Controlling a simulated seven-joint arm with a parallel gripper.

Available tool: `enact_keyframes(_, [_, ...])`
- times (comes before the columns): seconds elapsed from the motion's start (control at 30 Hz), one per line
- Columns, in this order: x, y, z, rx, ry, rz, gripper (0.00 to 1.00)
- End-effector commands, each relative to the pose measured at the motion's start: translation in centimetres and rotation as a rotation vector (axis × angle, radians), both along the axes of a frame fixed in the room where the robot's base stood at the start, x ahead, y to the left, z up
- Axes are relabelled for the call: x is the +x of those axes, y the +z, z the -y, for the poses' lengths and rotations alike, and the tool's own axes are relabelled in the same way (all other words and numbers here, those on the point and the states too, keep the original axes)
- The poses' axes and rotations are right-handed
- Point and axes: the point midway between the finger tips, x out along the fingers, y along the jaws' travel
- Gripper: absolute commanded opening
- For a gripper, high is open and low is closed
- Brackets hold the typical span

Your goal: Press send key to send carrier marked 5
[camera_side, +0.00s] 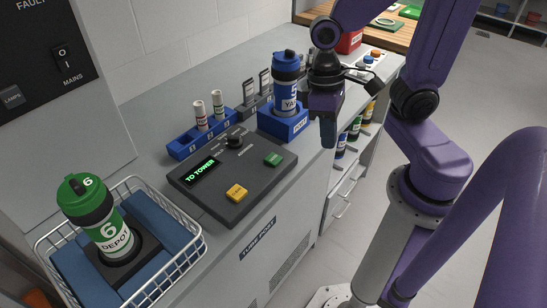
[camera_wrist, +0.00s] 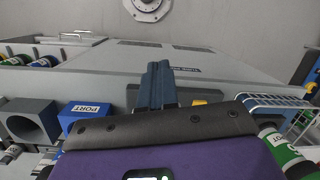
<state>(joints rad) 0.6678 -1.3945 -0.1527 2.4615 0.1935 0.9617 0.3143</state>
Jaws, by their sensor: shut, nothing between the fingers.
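A blue carrier (camera_side: 288,92) stands upright in the blue port block (camera_side: 284,124); its label is partly hidden and I cannot read its number surely. The dark control panel (camera_side: 215,203) has a display (camera_side: 200,173) reading "TO TOWER", a green key (camera_side: 273,159), a yellow key (camera_side: 236,193) and a black knob (camera_side: 235,141). The key lettering is too small to read. My gripper (camera_side: 328,143) is shut and empty, pointing down right of the port block, apart from both keys. In the wrist view its fingers (camera_wrist: 157,68) are together, hiding much of the panel; the yellow key (camera_wrist: 199,102) peeks out.
A green carrier marked 6 (camera_side: 107,227) stands in a wire basket (camera_side: 190,258) at front left. A blue rack (camera_side: 205,131) holds two small tubes behind the panel. More carriers (camera_side: 353,128) sit on the cabinet's side shelf.

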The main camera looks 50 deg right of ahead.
Motion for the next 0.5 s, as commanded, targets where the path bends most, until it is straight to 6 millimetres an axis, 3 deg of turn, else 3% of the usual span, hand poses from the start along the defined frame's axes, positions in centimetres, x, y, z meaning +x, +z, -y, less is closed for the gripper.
enact_keyframes(0.5, [4.5,-1.0,-0.6,-0.042,-0.713,-0.217,0.0])
